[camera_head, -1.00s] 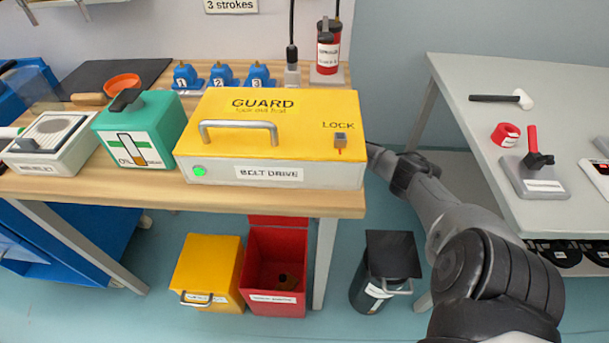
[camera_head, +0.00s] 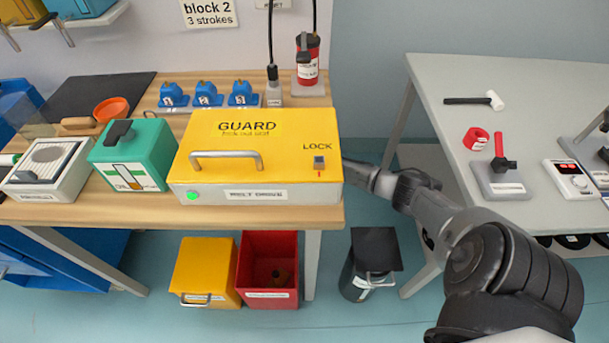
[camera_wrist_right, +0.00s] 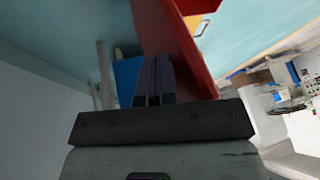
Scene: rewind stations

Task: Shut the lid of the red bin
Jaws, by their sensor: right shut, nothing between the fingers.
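The red bin (camera_head: 268,297) stands on the floor under the front edge of the workbench, beside a yellow bin. In the right wrist view my right gripper (camera_wrist_right: 153,62) is shut and empty. Its fingers are close to a large red panel (camera_wrist_right: 172,35); I cannot tell whether they touch or whether it is lid or wall. In the head view this gripper is hidden behind the guard box. My left gripper is not in view.
The yellow guard box (camera_head: 235,140) sits at the bench's right end. The closed yellow bin (camera_head: 207,265) stands left of the red bin. A bench leg (camera_head: 312,265) and a black bin (camera_head: 372,260) are to its right. A grey table (camera_head: 440,75) stands further right.

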